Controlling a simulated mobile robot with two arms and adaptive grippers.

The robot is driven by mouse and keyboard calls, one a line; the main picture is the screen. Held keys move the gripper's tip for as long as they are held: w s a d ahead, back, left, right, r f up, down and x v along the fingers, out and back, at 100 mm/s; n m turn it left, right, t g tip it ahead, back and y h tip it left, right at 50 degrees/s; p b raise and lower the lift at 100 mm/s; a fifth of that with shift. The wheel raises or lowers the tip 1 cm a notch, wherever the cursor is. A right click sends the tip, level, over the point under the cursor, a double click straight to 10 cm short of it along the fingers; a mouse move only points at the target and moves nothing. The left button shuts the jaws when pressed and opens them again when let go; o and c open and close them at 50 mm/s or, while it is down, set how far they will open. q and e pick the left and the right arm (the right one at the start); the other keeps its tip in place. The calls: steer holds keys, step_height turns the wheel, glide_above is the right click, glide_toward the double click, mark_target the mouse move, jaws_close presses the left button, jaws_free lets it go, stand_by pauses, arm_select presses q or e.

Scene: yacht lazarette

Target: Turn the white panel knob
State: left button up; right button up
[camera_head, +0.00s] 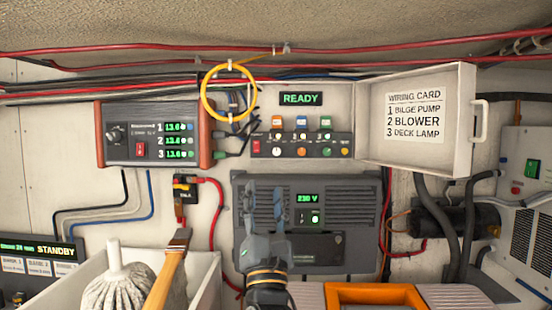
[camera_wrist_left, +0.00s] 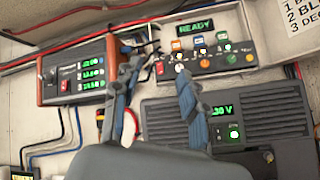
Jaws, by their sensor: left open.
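The white panel knob (camera_head: 277,152) is at the left of a row of coloured knobs on the dark control panel (camera_head: 265,136) under the READY display. In the left wrist view the white knob (camera_wrist_left: 181,68) shows close to the tip of the right finger; I cannot tell the depth gap. My left gripper (camera_head: 265,194) points up in front of the grey inverter box, below the panel. Its two fingers also show spread in the left wrist view (camera_wrist_left: 155,65), with nothing between them. My right gripper is not in view.
The grey inverter box (camera_head: 350,225) is behind my gripper. A yellow ring (camera_head: 206,105) of cable hangs left of the panel. An open white cover with a wiring card (camera_head: 416,118) is at right. A white bin (camera_head: 207,275) with a brush (camera_head: 170,265) stands lower left.

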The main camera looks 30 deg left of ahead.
arm_select(q)
steer(key=w+a+n+g+h, duration=0.2)
steer(key=w+n+h, duration=0.1)
steer(key=w+n, duration=0.15)
steer(key=h+p, duration=0.1)
steer(key=p, duration=0.6)
glide_toward(277, 153)
steer(key=x, duration=0.6)
steer(key=shift+a+r, duration=0.15)
steer(key=shift+r, duration=0.1)
steer(key=shift+w+a+r, duration=0.1)
steer(key=shift+w+a, duration=0.25)
steer(key=shift+w, duration=0.35)
jaws_close()
